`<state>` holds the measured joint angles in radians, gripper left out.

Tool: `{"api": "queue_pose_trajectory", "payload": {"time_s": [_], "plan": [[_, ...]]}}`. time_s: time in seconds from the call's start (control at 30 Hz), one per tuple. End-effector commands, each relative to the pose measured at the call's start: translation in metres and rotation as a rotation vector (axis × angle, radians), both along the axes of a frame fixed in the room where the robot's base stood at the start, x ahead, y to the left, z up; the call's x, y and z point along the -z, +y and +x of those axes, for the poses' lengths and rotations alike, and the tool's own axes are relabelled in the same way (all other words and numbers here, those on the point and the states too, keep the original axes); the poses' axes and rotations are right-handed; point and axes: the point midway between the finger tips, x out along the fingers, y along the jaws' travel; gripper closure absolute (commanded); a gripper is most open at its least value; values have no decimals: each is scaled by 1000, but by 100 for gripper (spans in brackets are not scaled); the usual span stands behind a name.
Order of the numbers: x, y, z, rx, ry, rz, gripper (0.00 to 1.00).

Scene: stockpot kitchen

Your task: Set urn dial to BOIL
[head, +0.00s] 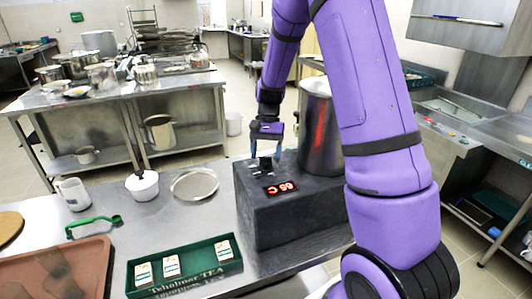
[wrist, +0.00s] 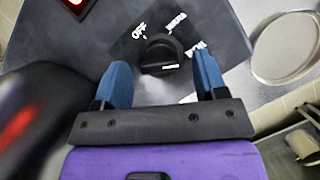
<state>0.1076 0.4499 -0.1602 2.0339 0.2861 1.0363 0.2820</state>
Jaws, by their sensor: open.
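The urn is a steel pot (head: 319,130) standing on a dark grey base (head: 290,210) with a red display (head: 281,188) reading 65 C. On the base's top is a small black dial (head: 265,163). My gripper (head: 265,148) is just above the dial, pointing down. In the wrist view my gripper (wrist: 162,62) is open, with a blue finger on each side of the dial and gaps between. Whether the fingertips reach down to it I cannot tell.
A green tea tray (head: 184,268) with white boxes, a brown tray (head: 55,270), a round metal dish (head: 194,184), a lidded white pot (head: 142,186) and a mug (head: 73,194) lie on the counter left of the urn. The steel pot stands close beside my arm.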

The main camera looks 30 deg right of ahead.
Motion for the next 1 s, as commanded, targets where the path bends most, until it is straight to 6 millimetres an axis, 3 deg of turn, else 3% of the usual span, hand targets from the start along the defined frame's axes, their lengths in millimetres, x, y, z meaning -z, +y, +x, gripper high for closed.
{"api": "queue_pose_trajectory", "payload": {"time_s": [0.23, 0.7, 1.0], "plan": [[-14, -4, 5, -1, -2, 0, 34], [-87, -25, 27, 2, -2, 0, 34], [-100, -28, 31, 1, 0, 0, 34]]}}
